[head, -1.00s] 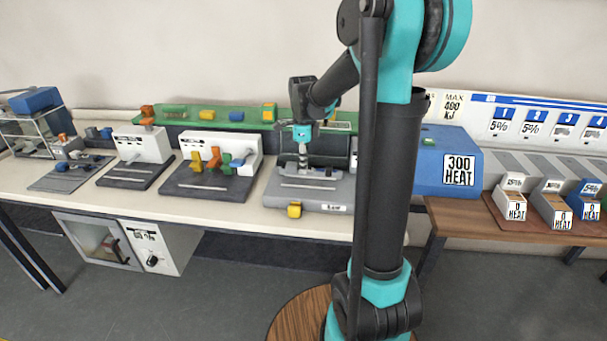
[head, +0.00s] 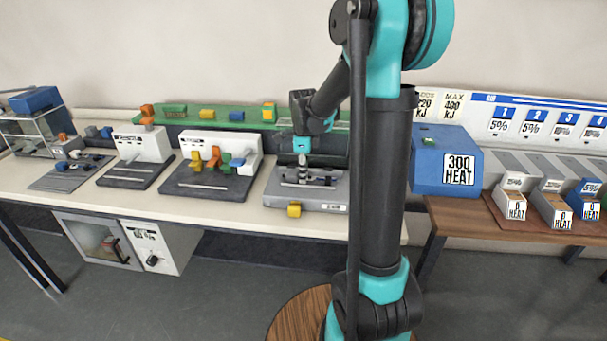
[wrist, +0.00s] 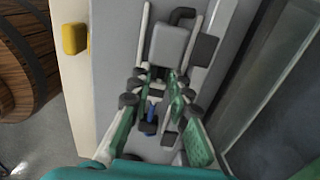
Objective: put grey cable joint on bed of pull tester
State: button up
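In the head view my gripper (head: 303,170) points down over the grey machine bed (head: 318,203) in the middle of the bench, taken to be the pull tester. In the wrist view my gripper (wrist: 160,82) shows two green-padded fingers with a gap between their tips. A grey block with a black loop on its top, likely the grey cable joint (wrist: 170,45), lies just past the fingertips over the bed (wrist: 115,60). The fingers do not appear closed on it. Whether a tip touches it is hidden.
A yellow knob (head: 294,210) sits on the bed's front edge. To the left stand a machine with coloured clamps (head: 205,180) and a white machine (head: 140,145). A green shelf (head: 225,116) runs behind. A blue heater box (head: 445,165) stands right.

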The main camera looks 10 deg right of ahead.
notch_tip(320, 180, up, 12)
jog(key=shift+r, duration=0.15)
dwell(0.5)
dwell(2.0)
